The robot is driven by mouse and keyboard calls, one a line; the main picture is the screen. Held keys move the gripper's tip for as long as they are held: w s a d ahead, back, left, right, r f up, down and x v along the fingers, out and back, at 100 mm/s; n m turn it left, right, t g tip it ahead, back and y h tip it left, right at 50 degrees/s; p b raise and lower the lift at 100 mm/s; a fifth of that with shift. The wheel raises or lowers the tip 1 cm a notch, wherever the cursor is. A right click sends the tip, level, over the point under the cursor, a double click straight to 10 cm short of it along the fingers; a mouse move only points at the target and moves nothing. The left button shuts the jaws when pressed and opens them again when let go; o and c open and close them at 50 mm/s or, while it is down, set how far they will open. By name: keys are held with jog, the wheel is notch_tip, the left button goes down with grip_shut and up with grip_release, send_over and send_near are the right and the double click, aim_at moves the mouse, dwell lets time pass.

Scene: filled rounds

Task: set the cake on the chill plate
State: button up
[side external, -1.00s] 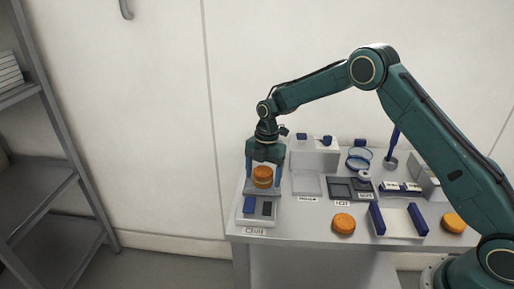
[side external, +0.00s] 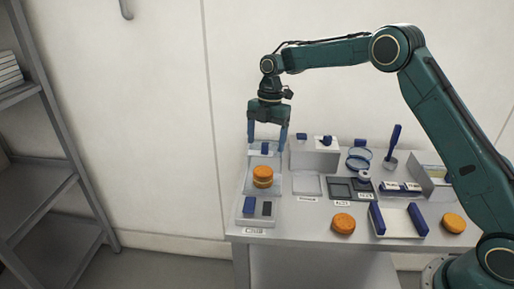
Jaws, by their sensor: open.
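The cake (side external: 263,177), an orange round with a pale filling band, rests on the light chill plate (side external: 249,187) at the left end of the table. A small label stands at the front of that station. My gripper (side external: 267,150) is open and empty above and behind the cake, its two blue fingers pointing down and apart from it. A blue block shows between the fingers, behind the cake.
Two orange rounds lie on the table, one at the front (side external: 343,223) and one at the right (side external: 453,223). A tray with blue side bars (side external: 400,222) lies between them. Dark plates (side external: 341,190), a clear bowl and a blue-handled tool stand behind. A shelf rack stands left.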

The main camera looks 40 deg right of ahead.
jog(key=shift+d+r, duration=0.1)
jog(key=shift+r, duration=0.2)
jog(key=shift+r, duration=0.1)
dwell(0.3)
jog(key=s+r+m+t, duration=0.3)
jog(key=s+r+m, duration=0.8)
jog(key=s+r, duration=0.55)
jog(key=s+d+f+m+t, duration=0.1)
jog(key=s+m, duration=0.4)
jog(key=s, duration=0.6)
jog(key=s+d+f+m+t+h, duration=0.1)
jog(key=s+f+m+t, duration=0.1)
jog(key=s+m, duration=0.4)
jog(key=s, duration=0.5)
jog(key=shift+h, duration=0.3)
